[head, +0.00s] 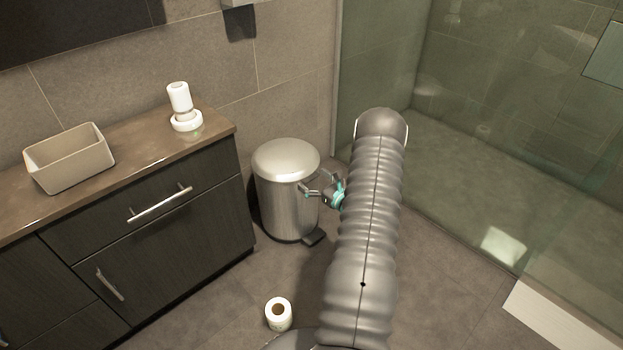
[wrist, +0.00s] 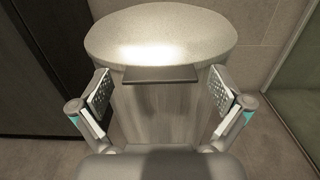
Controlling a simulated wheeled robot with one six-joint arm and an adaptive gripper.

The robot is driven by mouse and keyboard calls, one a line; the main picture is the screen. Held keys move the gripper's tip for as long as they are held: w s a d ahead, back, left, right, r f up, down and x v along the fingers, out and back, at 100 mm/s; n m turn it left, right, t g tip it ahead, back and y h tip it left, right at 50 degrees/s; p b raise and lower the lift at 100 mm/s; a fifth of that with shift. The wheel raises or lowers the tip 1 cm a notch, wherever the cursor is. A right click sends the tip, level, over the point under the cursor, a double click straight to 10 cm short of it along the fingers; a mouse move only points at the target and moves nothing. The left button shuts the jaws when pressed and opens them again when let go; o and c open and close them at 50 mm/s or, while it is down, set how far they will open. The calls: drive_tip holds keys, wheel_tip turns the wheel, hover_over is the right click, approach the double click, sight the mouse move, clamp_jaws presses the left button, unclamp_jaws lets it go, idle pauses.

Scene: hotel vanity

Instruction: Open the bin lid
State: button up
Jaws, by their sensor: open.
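The bin (head: 285,205) is a silver metal cylinder standing on the floor between the vanity and the glass shower wall. Its domed lid (head: 285,158) is closed. A dark pedal (head: 314,237) sticks out at its base. In the wrist view the lid (wrist: 160,33) fills the top, and a dark flat tab (wrist: 160,74) shows at its front edge. My gripper (head: 308,188) is in front of the bin's upper body. In the wrist view my gripper (wrist: 161,98) is open and empty, its two fingers on either side of the tab and bin body (wrist: 160,115). I cannot tell whether they touch the bin.
The dark vanity (head: 160,215) stands left of the bin, with a beige box (head: 70,160) and a white dispenser (head: 180,98) on top. A toilet roll (head: 278,313) stands on the floor in front. The glass shower wall (head: 380,60) is at the right.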

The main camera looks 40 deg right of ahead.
drive_tip(key=shift+w, duration=0.35)
